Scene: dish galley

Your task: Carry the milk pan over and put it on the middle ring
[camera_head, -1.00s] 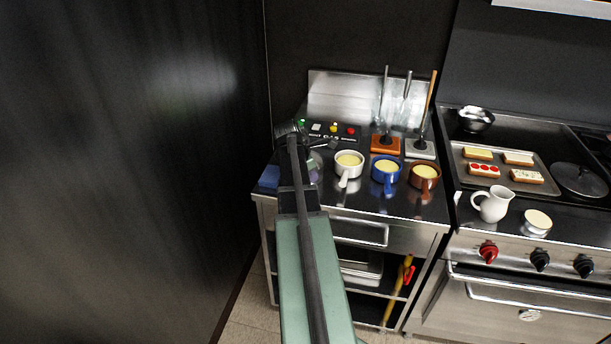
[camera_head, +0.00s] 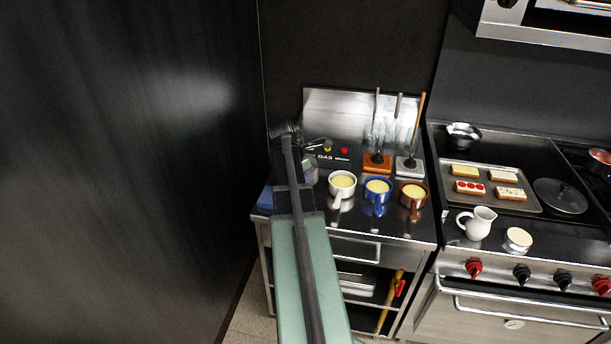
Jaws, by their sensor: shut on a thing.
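Three small pans with pale yellow contents stand in a row on the steel counter: a white pan (camera_head: 342,186), a blue pan (camera_head: 377,189) and a brown pan (camera_head: 412,195). Their handles point towards me. I cannot tell which, if any, is the milk pan. My gripper (camera_head: 312,148) is at the counter's back left, left of the white pan and apart from it. My own dark wrist and green arm largely cover it. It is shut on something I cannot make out. I cannot pick out the middle ring.
A control panel (camera_head: 337,157) and whisk-like tools on orange (camera_head: 377,163) and grey (camera_head: 409,166) stands are behind the pans. A dark wall (camera_head: 120,180) closes the left.

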